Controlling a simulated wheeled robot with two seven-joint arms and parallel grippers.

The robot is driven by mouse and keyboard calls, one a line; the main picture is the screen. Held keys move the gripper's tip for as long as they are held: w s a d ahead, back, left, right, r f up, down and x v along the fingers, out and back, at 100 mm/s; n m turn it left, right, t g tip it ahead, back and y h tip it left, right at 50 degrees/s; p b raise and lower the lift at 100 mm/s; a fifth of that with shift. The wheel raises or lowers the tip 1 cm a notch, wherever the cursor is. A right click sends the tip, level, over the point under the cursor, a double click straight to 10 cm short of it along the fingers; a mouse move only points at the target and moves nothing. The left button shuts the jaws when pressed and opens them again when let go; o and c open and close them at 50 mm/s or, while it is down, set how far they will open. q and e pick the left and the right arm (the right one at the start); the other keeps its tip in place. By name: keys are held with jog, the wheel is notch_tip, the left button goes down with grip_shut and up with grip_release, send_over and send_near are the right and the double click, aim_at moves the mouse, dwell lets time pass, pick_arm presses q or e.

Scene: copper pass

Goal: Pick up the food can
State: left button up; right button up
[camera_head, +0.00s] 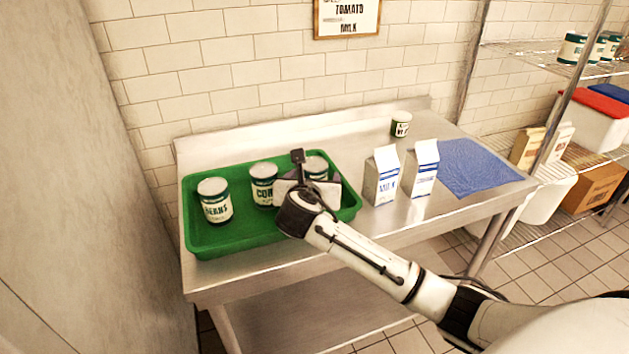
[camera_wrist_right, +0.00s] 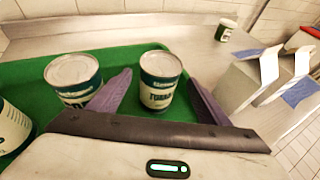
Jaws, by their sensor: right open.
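Three food cans stand upright in the green tray (camera_head: 235,236): a beans can (camera_head: 214,201) at the left, a can with a label starting "COR" (camera_head: 263,184) in the middle, and a third can (camera_head: 315,168) at the right, partly hidden by my right gripper (camera_head: 312,184). In the right wrist view, the third can (camera_wrist_right: 160,82) stands between the two spread purple fingers, apart from the palm. The middle can (camera_wrist_right: 74,78) is just left of the left finger. My right gripper is open and empty. My left gripper is not in view.
Two milk cartons, one (camera_head: 382,176) and another (camera_head: 423,168), stand right of the tray on the steel table (camera_head: 345,125). A small can (camera_head: 401,124) stands at the back. A blue mat (camera_head: 478,167) lies at the right. A wire shelf (camera_head: 535,55) stands beyond.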

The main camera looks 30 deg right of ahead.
jog(key=x, duration=0.3)
jog(key=shift+w+d, duration=0.2)
jog(key=shift+w, duration=0.1)
jog(key=c, duration=1.4)
jog(key=shift+r, duration=0.15)
jog(key=shift+c, duration=0.6)
